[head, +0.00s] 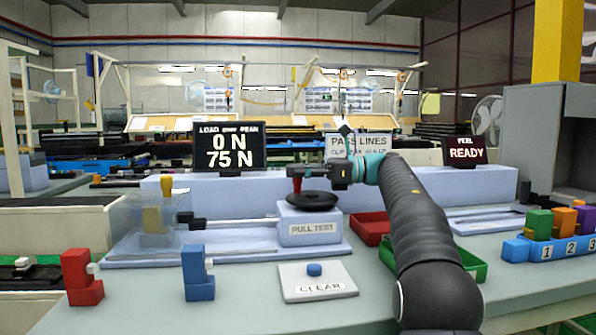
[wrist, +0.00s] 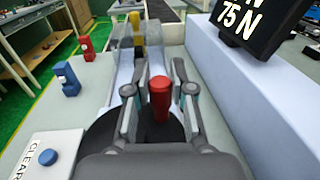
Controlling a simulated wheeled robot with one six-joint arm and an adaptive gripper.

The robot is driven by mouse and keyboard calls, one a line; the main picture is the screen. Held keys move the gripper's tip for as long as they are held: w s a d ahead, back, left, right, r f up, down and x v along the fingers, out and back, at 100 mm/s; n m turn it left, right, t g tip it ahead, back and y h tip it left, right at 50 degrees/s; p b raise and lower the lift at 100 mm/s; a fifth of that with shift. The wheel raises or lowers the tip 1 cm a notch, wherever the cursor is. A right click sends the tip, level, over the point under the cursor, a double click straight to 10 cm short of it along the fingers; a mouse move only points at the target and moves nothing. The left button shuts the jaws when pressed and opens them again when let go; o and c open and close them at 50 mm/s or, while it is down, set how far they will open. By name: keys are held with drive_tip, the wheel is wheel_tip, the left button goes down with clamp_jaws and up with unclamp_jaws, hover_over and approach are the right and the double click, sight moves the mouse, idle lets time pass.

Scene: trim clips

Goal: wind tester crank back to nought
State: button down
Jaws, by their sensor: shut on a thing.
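The pull tester (head: 310,231) is a pale blue block marked PULL TEST on a blue-grey base. A black crank disc (head: 312,201) lies on its top. The red crank knob (wrist: 160,98) stands between the fingers of my gripper (wrist: 159,92) in the wrist view. My gripper is shut on this knob; in the head view the knob (head: 297,183) shows at its left end. The display (head: 230,147) reads load 0 N and peak 75 N. A yellow clip (head: 153,219) stands at the left end of the tester, behind a clear guard.
A white plate marked CLEAR with a blue button (head: 314,269) lies in front of the tester. Red (head: 82,277) and blue (head: 198,273) blocks stand front left. A red tray (head: 371,228) and green tray (head: 470,263) lie by my arm. A numbered rack (head: 560,247) stands right.

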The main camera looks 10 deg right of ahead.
drive_tip(key=c, duration=1)
unclamp_jaws()
drive_tip(key=shift+t, duration=0.4)
